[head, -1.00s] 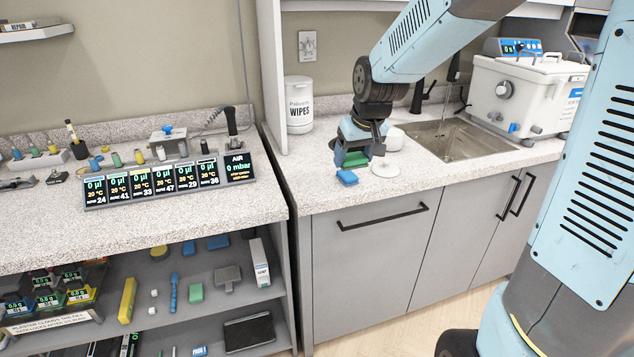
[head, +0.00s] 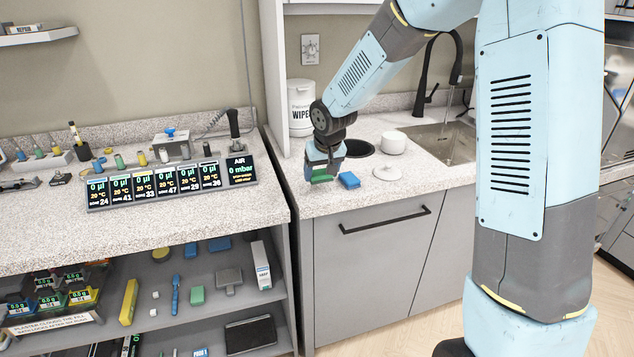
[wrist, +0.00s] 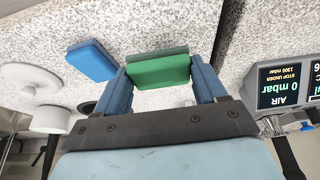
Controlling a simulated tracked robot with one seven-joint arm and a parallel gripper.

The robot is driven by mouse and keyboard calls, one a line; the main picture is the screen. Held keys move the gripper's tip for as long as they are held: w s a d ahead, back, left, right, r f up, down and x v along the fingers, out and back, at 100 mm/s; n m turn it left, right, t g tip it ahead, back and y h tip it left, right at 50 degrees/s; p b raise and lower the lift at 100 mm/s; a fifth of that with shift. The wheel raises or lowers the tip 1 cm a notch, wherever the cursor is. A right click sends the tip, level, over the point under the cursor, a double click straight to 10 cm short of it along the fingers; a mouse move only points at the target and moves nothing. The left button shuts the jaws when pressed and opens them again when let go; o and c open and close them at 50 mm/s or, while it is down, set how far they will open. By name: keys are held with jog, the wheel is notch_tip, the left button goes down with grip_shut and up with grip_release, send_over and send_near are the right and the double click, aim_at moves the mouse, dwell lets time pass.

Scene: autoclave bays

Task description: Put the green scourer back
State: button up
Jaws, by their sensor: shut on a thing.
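My gripper (head: 322,178) is shut on the green scourer (head: 321,179), over the speckled counter near its front left corner. In the wrist view the green scourer (wrist: 159,71) sits between the two blue fingers of my gripper (wrist: 160,76). A blue scourer or sponge (head: 349,180) lies on the counter just right of it, and it also shows in the wrist view (wrist: 91,60). I cannot tell whether the green scourer touches the counter.
A round dark opening (head: 357,148), a white pot (head: 393,142) and a white disc (head: 387,172) are on the counter behind and to the right. A wipes tub (head: 301,107) stands behind. The sink (head: 445,143) is right. A display row (head: 170,185) is on the left bench.

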aim_at(320, 181)
jog(key=shift+w+a+f, duration=0.2)
jog(key=shift+a+f, duration=0.05)
jog(key=shift+f, duration=1.6)
jog(key=shift+f, duration=0.15)
jog(key=o, duration=0.9)
jog(key=v, duration=1.3)
jog(key=s+d+r+m+t+h, duration=0.1)
jog(key=s+d+r+m+h, duration=0.1)
jog(key=s+d+r, duration=0.9)
jog(key=shift+m+y, duration=0.4)
jog(key=shift+m, duration=0.2)
jog(key=s+d, duration=0.2)
jog(key=s, duration=0.4)
jog(key=s+d, duration=0.3)
jog(key=s, duration=0.2)
jog(key=s+d, duration=0.3)
jog(key=s, duration=0.3)
jog(key=shift+s+f, duration=0.2)
jog(key=shift+s, duration=0.15)
